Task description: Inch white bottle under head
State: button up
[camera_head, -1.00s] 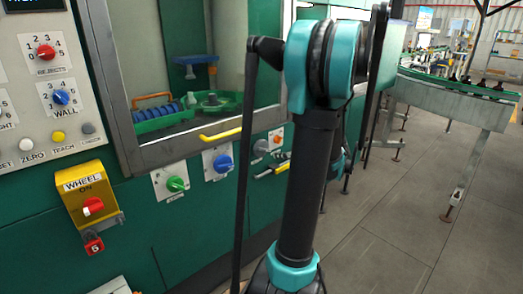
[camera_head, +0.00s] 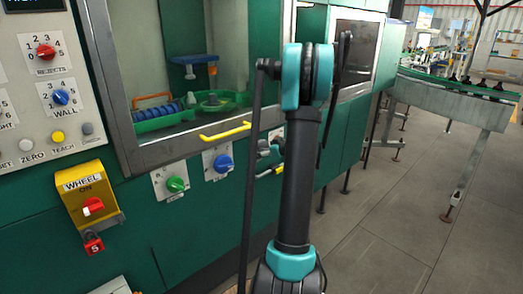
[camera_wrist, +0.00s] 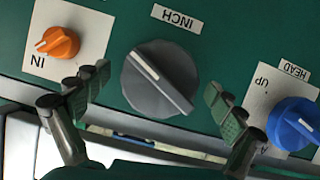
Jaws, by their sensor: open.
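In the wrist view, a large grey knob (camera_wrist: 160,78) under an upside-down INCH label (camera_wrist: 176,18) sits on the green panel. My gripper (camera_wrist: 157,88) is open, one finger on each side of this knob; I cannot tell if they touch it. A blue HEAD knob (camera_wrist: 292,124) is at the right and an orange IN knob (camera_wrist: 58,42) at the left. In the head view, my gripper (camera_head: 270,153) is at the panel right of the blue knob (camera_head: 223,162), partly behind my arm.
A window (camera_head: 160,70) with a yellow handle (camera_head: 225,131) is above the knobs. A green knob (camera_head: 176,184) and a yellow WHEEL switch box (camera_head: 88,194) are to the left. A conveyor (camera_head: 455,98) stands at the right, with clear floor before it.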

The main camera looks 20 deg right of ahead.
jog(key=shift+w+a+f, duration=0.2)
jog(key=shift+w+f, duration=0.05)
jog(key=shift+w, duration=0.3)
jog(key=c, duration=1.1)
jog(key=shift+c, duration=0.3)
jog(key=shift+m, duration=0.3)
jog(key=o, duration=1.2)
jog(key=shift+c, duration=0.2)
jog(key=shift+s, duration=0.15)
